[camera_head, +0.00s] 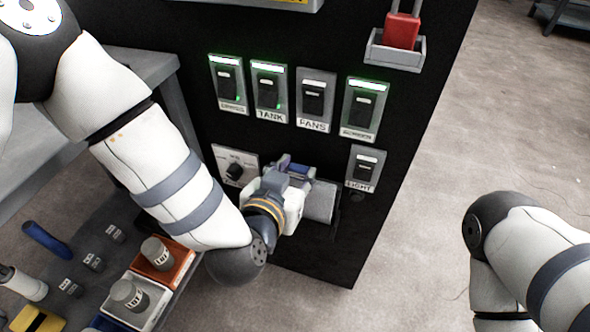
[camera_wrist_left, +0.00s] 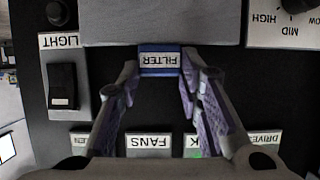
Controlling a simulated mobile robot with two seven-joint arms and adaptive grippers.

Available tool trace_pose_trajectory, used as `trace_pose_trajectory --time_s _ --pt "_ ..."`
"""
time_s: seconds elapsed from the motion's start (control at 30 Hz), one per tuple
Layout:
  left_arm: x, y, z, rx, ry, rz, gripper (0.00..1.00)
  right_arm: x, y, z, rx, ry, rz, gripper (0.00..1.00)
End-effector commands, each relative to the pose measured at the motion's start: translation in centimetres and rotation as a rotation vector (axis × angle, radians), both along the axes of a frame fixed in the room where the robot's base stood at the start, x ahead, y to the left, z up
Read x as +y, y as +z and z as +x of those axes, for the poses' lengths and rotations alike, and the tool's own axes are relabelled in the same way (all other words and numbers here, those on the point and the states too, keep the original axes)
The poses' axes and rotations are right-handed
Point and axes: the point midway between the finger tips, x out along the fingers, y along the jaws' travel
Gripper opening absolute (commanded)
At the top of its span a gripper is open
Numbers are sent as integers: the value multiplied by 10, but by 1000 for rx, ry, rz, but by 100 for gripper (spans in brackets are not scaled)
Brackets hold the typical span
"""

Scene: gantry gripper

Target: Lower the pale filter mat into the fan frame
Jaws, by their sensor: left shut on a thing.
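My left gripper (camera_head: 296,176) is at the lower part of the black panel. In the left wrist view its two fingers (camera_wrist_left: 160,72) are closed on the sides of a blue tab marked FILTER (camera_wrist_left: 160,60). A pale grey slab (camera_head: 321,203) lies just beyond the gripper in the head view. The slab (camera_wrist_left: 160,22) also fills the top middle of the wrist view, directly against the blue tab. I cannot tell how much of it is the filter mat and how much the fan frame. My right gripper is out of view.
Switches for TANK (camera_head: 268,90), FANS (camera_head: 315,98) and LIGHT (camera_head: 365,169) and a dial (camera_head: 236,168) sit close around the gripper. A red padlock (camera_head: 401,31) is higher up. Orange and white blocks with knobs (camera_head: 160,262) stand at lower left.

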Motion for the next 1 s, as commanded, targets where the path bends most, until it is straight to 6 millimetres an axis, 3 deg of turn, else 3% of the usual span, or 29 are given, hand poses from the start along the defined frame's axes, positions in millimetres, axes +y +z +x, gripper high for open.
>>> trace_pose_trajectory --time_s 0.97,1.0 --pt "0 -25 0 1 0 -1 0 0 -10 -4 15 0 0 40" --pt "0 -25 0 0 0 -1 37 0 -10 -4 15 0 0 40"
